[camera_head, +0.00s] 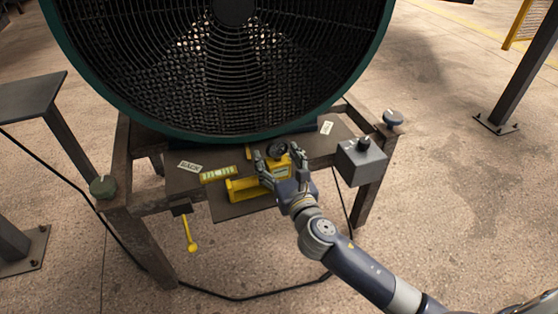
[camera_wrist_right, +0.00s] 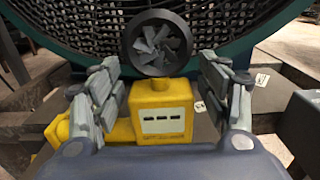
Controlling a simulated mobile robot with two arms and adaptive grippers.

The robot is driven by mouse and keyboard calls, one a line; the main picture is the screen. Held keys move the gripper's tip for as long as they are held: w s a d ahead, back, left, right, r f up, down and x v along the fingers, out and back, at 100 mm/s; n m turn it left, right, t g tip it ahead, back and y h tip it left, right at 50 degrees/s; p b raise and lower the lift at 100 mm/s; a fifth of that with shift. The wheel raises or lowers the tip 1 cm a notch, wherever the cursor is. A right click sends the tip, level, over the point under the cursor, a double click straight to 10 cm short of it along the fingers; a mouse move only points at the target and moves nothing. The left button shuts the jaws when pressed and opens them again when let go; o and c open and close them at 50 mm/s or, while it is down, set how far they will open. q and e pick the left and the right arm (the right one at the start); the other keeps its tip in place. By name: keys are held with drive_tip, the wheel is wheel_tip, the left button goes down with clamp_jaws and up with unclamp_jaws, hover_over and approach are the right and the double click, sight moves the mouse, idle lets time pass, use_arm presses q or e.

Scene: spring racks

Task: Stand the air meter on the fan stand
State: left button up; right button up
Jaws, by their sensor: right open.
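The air meter has a yellow body (camera_wrist_right: 162,110) with a small display and a dark round vane head (camera_wrist_right: 155,43) on top. It looks upright, in front of the big fan; in the head view its vane head (camera_head: 277,149) shows above the yellow body. My right gripper (camera_head: 281,164) is open, with its fingers on either side of the meter; the wrist view shows the fingers (camera_wrist_right: 165,85) apart from the body. The fan stand (camera_head: 150,200) is a brown metal frame with a front shelf. The meter's underside is hidden. My left gripper is not in view.
The big green-rimmed fan (camera_head: 235,70) fills the back. A yellow block-like part (camera_head: 245,189) lies left of the meter, beside a level (camera_head: 217,174). A grey box with a knob (camera_head: 362,162) stands at right. A yellow lever (camera_head: 189,235) hangs below the shelf.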

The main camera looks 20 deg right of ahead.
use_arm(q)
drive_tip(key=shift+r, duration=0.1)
use_arm(e)
drive_tip(key=shift+r, duration=0.1)
drive_tip(key=s, duration=1.1)
drive_tip(key=s+d+f+m+g+h, duration=0.2)
drive_tip(key=s+d+f+m+g, duration=0.2)
drive_tip(key=f+m, duration=0.55)
drive_tip(key=s+d+f+m+g+h, duration=0.2)
drive_tip(key=s+d+f+m+g, duration=0.15)
drive_tip(key=f+m, duration=0.65)
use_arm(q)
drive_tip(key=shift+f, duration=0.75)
use_arm(e)
drive_tip(key=s+a+f+m+g+y, duration=0.3)
drive_tip(key=s+f+m+g, duration=0.4)
drive_tip(key=s+m, duration=0.5)
wheel_tip(320, 180, down, 3)
drive_tip(key=a+m, duration=0.1)
drive_tip(key=m, duration=0.2)
drive_tip(key=shift+a+r+y, duration=0.2)
drive_tip(key=shift+a+y, duration=0.05)
drive_tip(key=shift+y, duration=0.05)
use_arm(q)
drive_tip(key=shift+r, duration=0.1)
use_arm(e)
drive_tip(key=shift+s+g, duration=0.1)
drive_tip(key=shift+g, duration=0.15)
